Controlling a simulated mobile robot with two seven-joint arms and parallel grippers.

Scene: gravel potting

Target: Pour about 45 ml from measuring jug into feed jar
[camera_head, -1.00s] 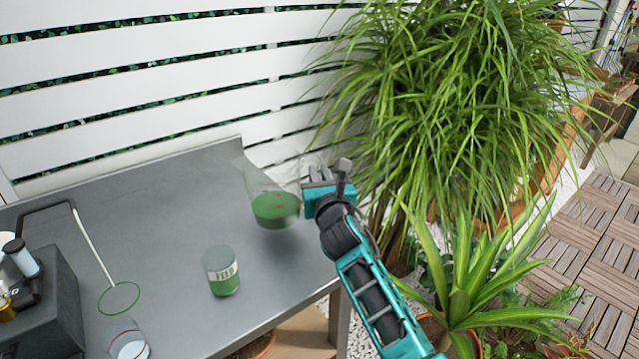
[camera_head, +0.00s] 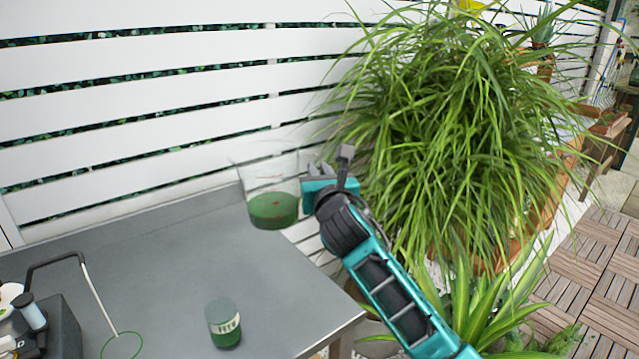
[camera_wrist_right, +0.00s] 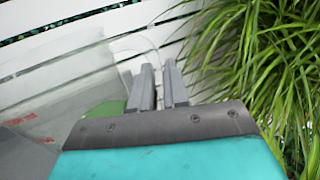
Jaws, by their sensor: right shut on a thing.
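The clear measuring jug (camera_head: 273,200) holds green liquid in its lower part and is close to upright. My right gripper (camera_head: 312,172) is shut on its handle, at the jug's right side, and holds it up over the table's back right part. In the right wrist view the fingers (camera_wrist_right: 158,88) close on the clear handle (camera_wrist_right: 137,45), with the jug (camera_wrist_right: 60,85) at left. The feed jar (camera_head: 224,326), a clear jar with a white label and green contents, stands on the table in front of the jug and to its left. My left gripper is out of view.
The grey table (camera_head: 165,270) is clear around the jar. A green hoop on a handle (camera_head: 121,345) and a dark box with bottles (camera_head: 45,335) are at the left. A white slatted fence (camera_head: 130,120) stands behind. Leafy plants (camera_head: 450,130) crowd the right.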

